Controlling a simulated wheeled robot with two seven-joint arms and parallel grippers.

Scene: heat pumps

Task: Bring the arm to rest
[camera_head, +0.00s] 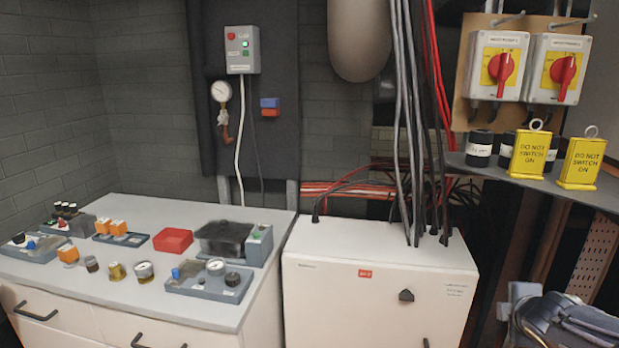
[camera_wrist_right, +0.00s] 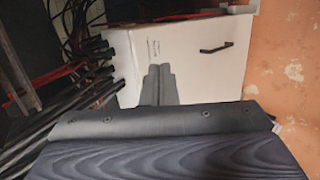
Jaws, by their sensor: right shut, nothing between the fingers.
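My right gripper (camera_wrist_right: 158,70) shows in the right wrist view as two dark grey fingers side by side, shut with nothing between them. A white cabinet (camera_wrist_right: 190,50) with a dark handle shows beyond the fingers; they look apart from it, though the gap is hard to judge. In the head view a grey part of my right arm (camera_head: 565,325) shows at the lower right corner, and its fingertips are not visible there. My left gripper is in neither view.
A white cabinet (camera_head: 380,255) with cables into its top stands centre. A workbench (camera_head: 120,312) with gauges and small parts is left. A shelf (camera_head: 540,180) at right holds yellow tags (camera_head: 530,155) below two red-handled switches (camera_head: 500,68). In the wrist view, cables (camera_wrist_right: 60,125) lie left.

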